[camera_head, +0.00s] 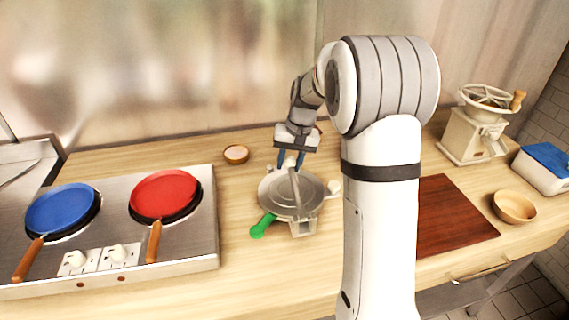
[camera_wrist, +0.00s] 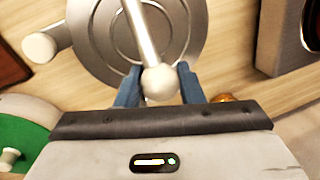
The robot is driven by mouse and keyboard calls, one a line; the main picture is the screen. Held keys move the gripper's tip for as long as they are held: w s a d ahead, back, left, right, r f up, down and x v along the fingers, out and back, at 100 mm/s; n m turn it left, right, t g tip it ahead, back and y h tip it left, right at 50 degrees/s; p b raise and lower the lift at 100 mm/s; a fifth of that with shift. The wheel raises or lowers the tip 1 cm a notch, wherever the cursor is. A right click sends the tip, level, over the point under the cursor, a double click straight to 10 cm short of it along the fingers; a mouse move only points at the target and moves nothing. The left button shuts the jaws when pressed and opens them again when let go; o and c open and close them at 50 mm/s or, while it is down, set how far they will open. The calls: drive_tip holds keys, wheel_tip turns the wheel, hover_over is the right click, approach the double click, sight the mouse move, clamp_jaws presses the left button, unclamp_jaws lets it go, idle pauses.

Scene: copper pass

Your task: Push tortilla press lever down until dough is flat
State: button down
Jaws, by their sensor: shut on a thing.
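The grey metal tortilla press (camera_head: 313,195) stands on the wooden counter below my arm, its round plate (camera_wrist: 100,38) filling the top of the wrist view. Its lever (camera_head: 295,185) is a pale bar lying across the press, ending in a white ball knob (camera_wrist: 160,83). My gripper (camera_head: 290,160) is at the far end of the lever. Its blue fingers (camera_wrist: 158,88) are on both sides of the knob, shut on it. I see no dough; whether any lies between the plates cannot be told.
A stove with a blue pan (camera_head: 62,208) and a red pan (camera_head: 165,193) stands left. A small bowl (camera_head: 236,154) is behind. A green object (camera_head: 263,226) touches or nears the press. Right are a cutting board (camera_head: 450,220), wooden bowl (camera_head: 514,207) and grinder (camera_head: 470,135).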

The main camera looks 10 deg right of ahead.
drive_tip(key=c, duration=1)
unclamp_jaws()
drive_tip(key=shift+s+d+r+b, duration=0.1)
drive_tip(key=shift+d+r, duration=0.15)
drive_tip(key=shift+r, duration=1.05)
drive_tip(key=shift+d+r+b, duration=0.15)
drive_tip(key=shift+d+r, duration=0.05)
drive_tip(key=shift+r, duration=1.05)
drive_tip(key=shift+s+d+r+b, duration=0.1)
drive_tip(key=shift+d+r, duration=0.15)
drive_tip(key=shift+r, duration=1.05)
